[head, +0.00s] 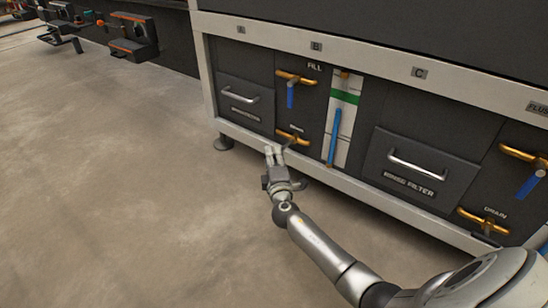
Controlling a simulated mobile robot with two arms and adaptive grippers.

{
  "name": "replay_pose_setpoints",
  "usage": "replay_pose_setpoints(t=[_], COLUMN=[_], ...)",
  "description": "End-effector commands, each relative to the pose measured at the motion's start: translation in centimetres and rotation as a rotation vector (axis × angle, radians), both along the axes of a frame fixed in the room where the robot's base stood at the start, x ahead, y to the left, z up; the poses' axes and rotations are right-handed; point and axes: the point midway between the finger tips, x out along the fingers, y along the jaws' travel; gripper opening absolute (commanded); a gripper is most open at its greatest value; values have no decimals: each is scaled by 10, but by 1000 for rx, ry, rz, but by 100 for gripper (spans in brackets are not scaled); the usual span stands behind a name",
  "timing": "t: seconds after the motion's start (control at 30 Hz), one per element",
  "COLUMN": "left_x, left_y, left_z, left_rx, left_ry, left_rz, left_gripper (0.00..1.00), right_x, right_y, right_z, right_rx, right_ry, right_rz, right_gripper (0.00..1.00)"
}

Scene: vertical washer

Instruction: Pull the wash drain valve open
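The left drain valve (293,137), a brass pipe fitting, sits low on the washer front below the left fill valve. I take it for the wash drain valve; its label is too small to read surely. Its handle is partly hidden near my fingers, so I cannot tell its position. My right gripper (275,152) is just left of and below this valve, fingers pointing toward the washer. Two pale fingers show close together; whether they touch the handle or are shut is unclear. My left gripper is not in view.
Above is the fill valve with a blue handle (291,95). A gauge with a green band (345,97) stands to the right, a drawer (240,98) to the left. The rinse filter drawer (415,165) and another drain valve (482,221) are farther right. Open floor lies left.

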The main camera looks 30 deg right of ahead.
Motion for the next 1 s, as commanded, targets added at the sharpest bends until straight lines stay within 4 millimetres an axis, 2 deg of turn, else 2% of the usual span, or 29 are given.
replay_pose_setpoints(t=[0.3,0.73,1.0], left_x=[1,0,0], left_y=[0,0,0], left_z=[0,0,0], left_rx=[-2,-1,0], left_ry=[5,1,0], left_rz=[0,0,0], left_gripper=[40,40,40], right_x=[-4,-59,-70], right_y=[0,24,28], right_z=[1,-1,0], right_rx=[0,1,0], right_ry=[-2,1,-1], right_rz=[-2,-1,-2], right_gripper=[36,36,36])
